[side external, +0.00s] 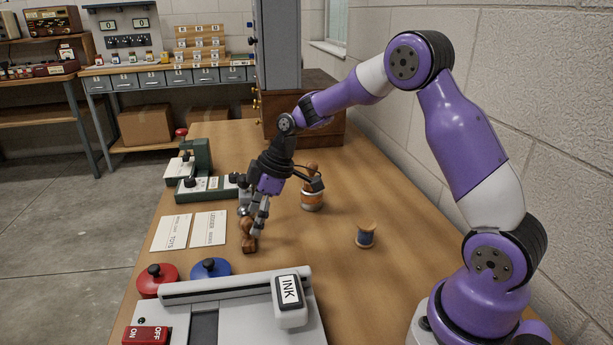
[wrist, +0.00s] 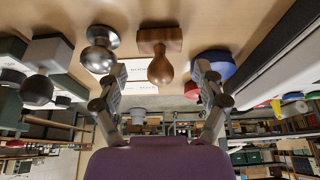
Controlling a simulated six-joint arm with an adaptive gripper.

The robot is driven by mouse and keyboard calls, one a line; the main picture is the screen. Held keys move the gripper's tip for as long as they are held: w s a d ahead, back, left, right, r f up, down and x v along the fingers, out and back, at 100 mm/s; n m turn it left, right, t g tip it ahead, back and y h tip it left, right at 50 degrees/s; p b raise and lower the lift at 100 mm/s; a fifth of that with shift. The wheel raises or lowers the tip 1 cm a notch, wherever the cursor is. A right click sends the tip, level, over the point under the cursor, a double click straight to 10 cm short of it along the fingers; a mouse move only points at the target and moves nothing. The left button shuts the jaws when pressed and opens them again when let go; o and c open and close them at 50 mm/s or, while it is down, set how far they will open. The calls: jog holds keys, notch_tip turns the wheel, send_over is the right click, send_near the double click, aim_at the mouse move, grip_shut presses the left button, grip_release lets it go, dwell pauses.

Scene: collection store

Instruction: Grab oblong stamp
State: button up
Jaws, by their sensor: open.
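The oblong stamp is wooden, with a rectangular base and a knob handle, and stands upright on the table. In the wrist view the stamp (wrist: 160,66) is between the two spread fingers of my gripper (wrist: 156,82), with space on both sides. In the side view the stamp (side external: 249,245) is low on the table, partly hidden by the fingers. My gripper (side external: 253,222) points down at it from above, open and empty. Whether a finger touches the stamp cannot be told.
A metallic round stamp (wrist: 100,52) is close to the left finger in the wrist view. Blue (side external: 211,268) and red (side external: 157,280) round pads and a grey machine (side external: 236,289) are in front. Paper cards (side external: 209,228) lie left. A banded wooden item (side external: 312,200) and blue spool (side external: 366,237) stand right.

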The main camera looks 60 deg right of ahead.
aim_at(249, 233)
jog(key=x, duration=0.5)
jog(key=shift+c, duration=0.4)
jog(key=c, duration=0.8)
jog(key=shift+r, duration=0.15)
jog(key=shift+c, duration=0.2)
